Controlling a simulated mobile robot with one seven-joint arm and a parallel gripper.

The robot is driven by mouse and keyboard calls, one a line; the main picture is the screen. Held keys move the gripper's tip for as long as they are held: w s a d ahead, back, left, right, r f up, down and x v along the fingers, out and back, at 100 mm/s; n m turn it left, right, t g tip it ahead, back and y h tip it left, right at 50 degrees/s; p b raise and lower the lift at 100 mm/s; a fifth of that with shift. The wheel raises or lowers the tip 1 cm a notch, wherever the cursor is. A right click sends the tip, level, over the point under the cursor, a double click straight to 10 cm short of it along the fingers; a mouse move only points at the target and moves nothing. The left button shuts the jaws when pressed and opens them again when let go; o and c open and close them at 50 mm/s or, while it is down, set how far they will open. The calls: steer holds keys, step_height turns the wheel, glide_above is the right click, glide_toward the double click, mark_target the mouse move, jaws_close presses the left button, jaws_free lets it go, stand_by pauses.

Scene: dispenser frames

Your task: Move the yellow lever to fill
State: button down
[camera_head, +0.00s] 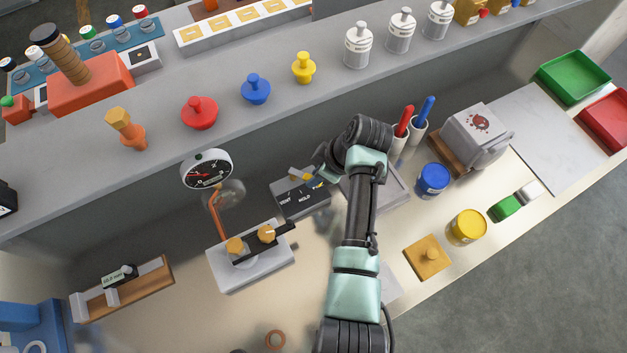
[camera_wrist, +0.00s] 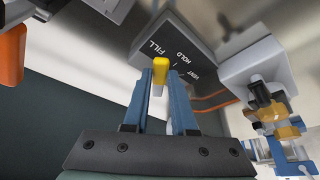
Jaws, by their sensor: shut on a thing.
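The yellow lever (camera_wrist: 159,70) shows in the wrist view between my two fingertips. My gripper (camera_wrist: 160,77) is shut on it. The lever is in front of a dark valve box (camera_wrist: 207,62) marked FILL, HOLD and VENT, with its held tip close to the FILL word. Its pivot is hidden, so I cannot tell its exact setting. In the head view the valve box (camera_head: 308,206) stands on the bench near the back wall, with my gripper at its upper right edge.
A round gauge (camera_head: 207,169) and a grey stand with orange knobs (camera_head: 250,268) are left of the valve box. Blue (camera_head: 433,180) and yellow (camera_head: 467,227) jars stand right of my arm. A shelf (camera_head: 225,135) with colored knobs runs behind.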

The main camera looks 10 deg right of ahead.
steer(key=shift+w+d+n+g+b, duration=0.1)
steer(key=shift+w+n+g+b, duration=0.2)
steer(key=shift+n, duration=0.2)
steer(key=c, duration=0.7)
jaws_free()
steer(key=shift+r, duration=0.15)
steer(key=b+v, duration=0.1)
steer(key=v, duration=1.1)
steer(key=shift+s+d+r+b, duration=0.2)
steer(key=shift+s+r+b, duration=0.05)
steer(key=shift+r+b, duration=0.1)
